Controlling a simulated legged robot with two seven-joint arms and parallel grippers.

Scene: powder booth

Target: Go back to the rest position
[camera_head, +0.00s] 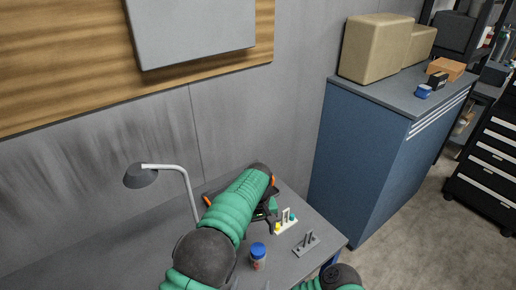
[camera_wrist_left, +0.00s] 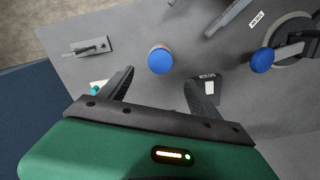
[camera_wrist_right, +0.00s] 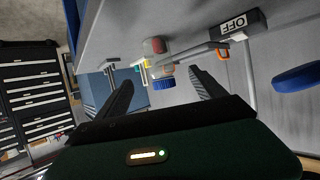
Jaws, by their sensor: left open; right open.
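My left gripper (camera_wrist_left: 160,78) is open and shows no object held between its fingers. In the head view my left arm reaches over the grey table, and its gripper (camera_head: 268,208) is partly hidden behind the green forearm. A jar with a blue lid (camera_wrist_left: 160,60) stands on the table beyond the left fingertips in the left wrist view. My right gripper (camera_wrist_right: 160,76) is open, with the blue-lidded jar (camera_wrist_right: 158,62) in line with the gap, apparently beyond the fingertips. In the head view only a dark and green part of my right arm shows at the bottom edge.
The blue-lidded jar (camera_head: 258,255), a grey holder (camera_head: 306,243) and a small white rack (camera_head: 286,222) stand near the table's right end. A lamp (camera_head: 160,172) rises at left. A blue cabinet (camera_head: 360,160) stands right of the table.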

